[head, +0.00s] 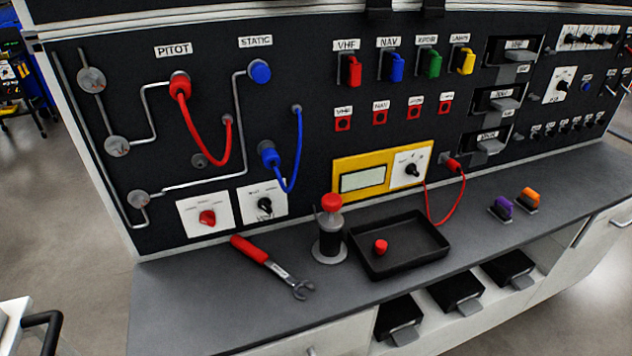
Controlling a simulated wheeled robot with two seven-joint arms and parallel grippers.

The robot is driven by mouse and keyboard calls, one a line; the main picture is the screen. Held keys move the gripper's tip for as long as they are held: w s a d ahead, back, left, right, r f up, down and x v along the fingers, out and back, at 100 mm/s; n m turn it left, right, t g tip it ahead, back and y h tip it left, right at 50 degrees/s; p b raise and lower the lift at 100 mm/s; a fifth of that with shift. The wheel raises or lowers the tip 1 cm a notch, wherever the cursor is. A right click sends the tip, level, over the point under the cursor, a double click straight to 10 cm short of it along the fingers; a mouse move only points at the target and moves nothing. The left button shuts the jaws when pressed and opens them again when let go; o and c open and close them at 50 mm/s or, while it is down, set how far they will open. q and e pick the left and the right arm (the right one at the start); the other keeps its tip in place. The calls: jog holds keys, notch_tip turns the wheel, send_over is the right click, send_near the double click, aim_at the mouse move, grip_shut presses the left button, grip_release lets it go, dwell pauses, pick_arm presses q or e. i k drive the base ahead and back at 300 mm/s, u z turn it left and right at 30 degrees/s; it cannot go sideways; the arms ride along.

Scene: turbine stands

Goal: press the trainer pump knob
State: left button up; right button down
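The pump (330,237) stands upright on the grey bench top. It has a dark cylindrical body, a light grey round base and a red knob (331,202) on top. The knob sits just above the body, and nothing covers it. Neither of my grippers shows in the head view.
A red-handled wrench (262,257) lies left of the pump. A black tray (432,243) with a red cap (381,246) is close on its right. Behind it stands the black panel with a yellow meter (340,165) and hoses. The bench's left front is clear.

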aim_at(330, 203)
jog(key=u, duration=1.25)
jog(key=k, duration=0.4)
jog(key=z, duration=0.65)
